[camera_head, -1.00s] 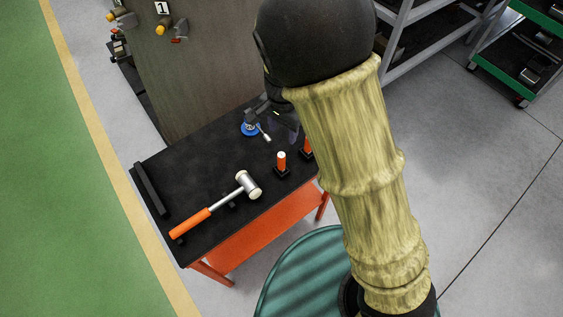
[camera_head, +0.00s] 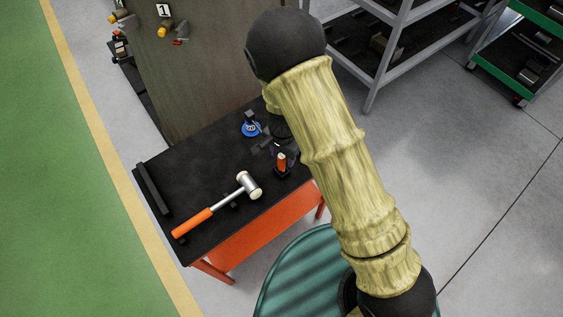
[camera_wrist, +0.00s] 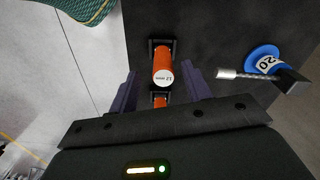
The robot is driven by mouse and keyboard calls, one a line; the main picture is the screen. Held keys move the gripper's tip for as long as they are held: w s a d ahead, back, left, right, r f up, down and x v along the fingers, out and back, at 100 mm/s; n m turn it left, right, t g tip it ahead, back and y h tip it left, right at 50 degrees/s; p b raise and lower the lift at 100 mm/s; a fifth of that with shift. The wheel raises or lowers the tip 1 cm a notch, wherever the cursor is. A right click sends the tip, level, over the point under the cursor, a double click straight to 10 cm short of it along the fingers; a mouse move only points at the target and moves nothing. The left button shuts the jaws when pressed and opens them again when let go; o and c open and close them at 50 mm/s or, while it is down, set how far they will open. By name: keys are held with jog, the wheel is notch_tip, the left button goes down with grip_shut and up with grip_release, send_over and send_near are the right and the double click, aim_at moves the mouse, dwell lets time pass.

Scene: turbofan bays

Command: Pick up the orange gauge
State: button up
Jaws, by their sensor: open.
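My gripper (camera_wrist: 160,76) is open and empty, with one dark finger on each side of the line of these orange pieces. I cannot tell whether the fingertips reach down beside either one. In the head view one orange gauge (camera_head: 281,162) stands upright near the table's right edge, with my gripper (camera_head: 270,147) close by it; my arm hides the area beyond.
A blue round piece (camera_head: 251,129) stands near the gripper; the wrist view shows its number 20 and a metal rod beside it. An orange-handled hammer (camera_head: 220,205) lies on the table (camera_head: 190,165). A black bar (camera_head: 152,188) lies along its left edge. A grey shelf (camera_head: 385,60) stands behind right.

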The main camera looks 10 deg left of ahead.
aim_at(281, 162)
jog(key=shift+f, duration=0.1)
jog(key=shift+w+a+f+p, duration=0.1)
jog(key=shift+f+p, duration=0.5)
jog(key=shift+f, duration=0.65)
jog(key=shift+w+a+f+p, duration=0.1)
jog(key=shift+f+p, duration=0.45)
jog(key=shift+f, duration=0.7)
jog(key=shift+s, duration=0.1)
grip_shut()
